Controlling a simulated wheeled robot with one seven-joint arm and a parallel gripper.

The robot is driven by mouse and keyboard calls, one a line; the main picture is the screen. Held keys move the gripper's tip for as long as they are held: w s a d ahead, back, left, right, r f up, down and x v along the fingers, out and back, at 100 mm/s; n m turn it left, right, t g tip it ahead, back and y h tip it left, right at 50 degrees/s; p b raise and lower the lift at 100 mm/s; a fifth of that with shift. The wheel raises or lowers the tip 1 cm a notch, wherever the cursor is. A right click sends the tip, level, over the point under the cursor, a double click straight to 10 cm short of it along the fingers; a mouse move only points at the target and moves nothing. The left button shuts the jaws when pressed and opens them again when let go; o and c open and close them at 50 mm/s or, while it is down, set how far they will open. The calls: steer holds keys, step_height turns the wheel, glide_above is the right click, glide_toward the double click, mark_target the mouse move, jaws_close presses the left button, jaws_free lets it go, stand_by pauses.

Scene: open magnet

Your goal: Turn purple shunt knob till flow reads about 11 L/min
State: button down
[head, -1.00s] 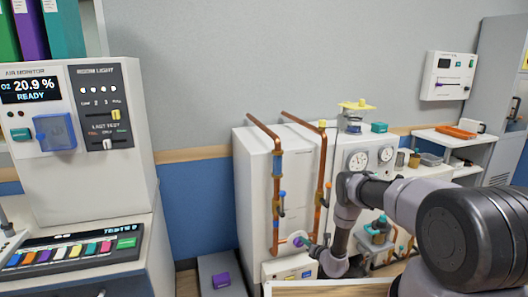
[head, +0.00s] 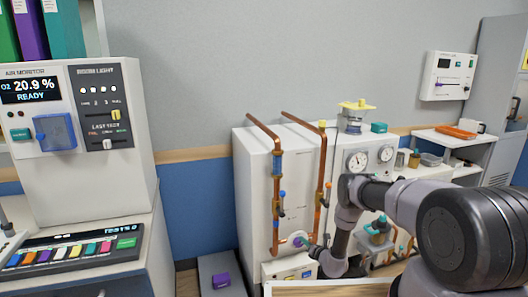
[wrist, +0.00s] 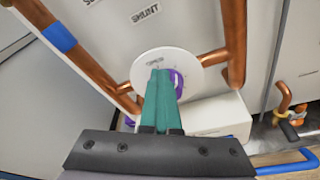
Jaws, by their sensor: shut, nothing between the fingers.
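The purple shunt knob (wrist: 177,83) is on a round white dial plate (wrist: 147,62) under the SHUNT label in the wrist view. My gripper (wrist: 160,74) has its teal fingers shut together in front of the plate, at the left side of the knob, and they hide part of it. I cannot tell whether they touch it. In the head view the dial plate (head: 294,238) is small, between the copper pipes, with my gripper (head: 306,243) at it. A small box with a display (head: 300,273) sits below; its reading is too small to make out.
Copper pipes (wrist: 234,45) run close on both sides of the dial in the wrist view. A white box (wrist: 215,117) juts out below it. A blue lever handle (wrist: 290,163) is at the lower right. The air monitor (head: 85,120) stands far left in the head view.

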steer(key=shift+d, duration=0.15)
steer(key=shift+w+d+f, duration=0.25)
steer(key=shift+d+f, duration=0.2)
steer(key=shift+d, duration=0.3)
steer(key=shift+d+f, duration=0.1)
steer(key=shift+f, duration=0.2)
stand_by(0.5)
steer(key=v, duration=0.6)
steer(key=shift+f, duration=0.3)
